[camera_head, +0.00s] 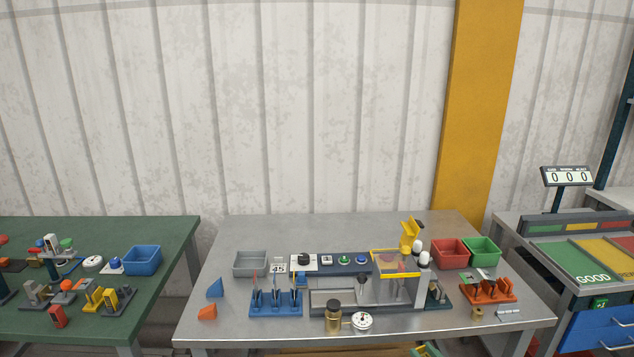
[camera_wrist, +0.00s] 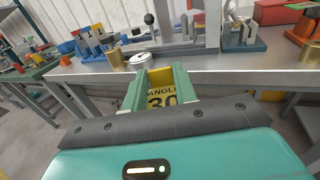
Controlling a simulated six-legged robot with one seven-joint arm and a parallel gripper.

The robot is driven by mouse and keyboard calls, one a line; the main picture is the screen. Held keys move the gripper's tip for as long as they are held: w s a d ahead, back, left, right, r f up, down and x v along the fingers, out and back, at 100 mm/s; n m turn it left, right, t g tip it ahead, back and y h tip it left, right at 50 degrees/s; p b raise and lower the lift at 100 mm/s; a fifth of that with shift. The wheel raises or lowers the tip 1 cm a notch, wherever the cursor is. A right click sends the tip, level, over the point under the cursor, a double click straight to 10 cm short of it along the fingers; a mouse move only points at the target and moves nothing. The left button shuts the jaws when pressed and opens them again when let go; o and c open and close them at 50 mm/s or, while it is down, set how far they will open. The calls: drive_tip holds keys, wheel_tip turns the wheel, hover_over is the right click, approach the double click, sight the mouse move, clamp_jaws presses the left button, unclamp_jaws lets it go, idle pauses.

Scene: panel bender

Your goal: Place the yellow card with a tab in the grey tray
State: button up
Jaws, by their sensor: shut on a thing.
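The yellow card (camera_wrist: 161,91), marked "ANGLE 30", is between the green fingers of my gripper (camera_wrist: 160,86) in the wrist view. My gripper is shut on it and holds it in front of the table's near edge. Its lower part and any tab are hard to make out. In the head view, my gripper (camera_head: 425,350) shows only partly at the bottom edge, with a bit of yellow in it. The grey tray (camera_head: 250,272) stands at the back left of the metal table and looks empty. My gripper is well to the right of it and nearer.
The panel bender (camera_head: 365,290) fills the table's middle. A blue rack (camera_head: 276,303) with upright tools stands in front of the grey tray. A brass cylinder (camera_head: 333,318) and a dial gauge (camera_head: 360,321) are near the front edge. Red (camera_head: 450,254) and green (camera_head: 482,253) bins stand right.

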drive_tip(key=w+a+f+n+g+y, duration=0.1)
drive_tip(key=w+a+f+y, duration=0.15)
drive_tip(key=a+f, duration=0.55)
wheel_tip(320, 180, down, 5)
drive_tip(key=w+a+m+t+h, duration=0.2)
drive_tip(key=m+h, duration=0.3)
drive_tip(key=h, duration=0.4)
drive_tip(key=shift+w+a, duration=0.25)
drive_tip(key=shift+w, duration=0.2)
drive_tip(key=shift+r, duration=0.1)
drive_tip(key=shift+d, duration=0.15)
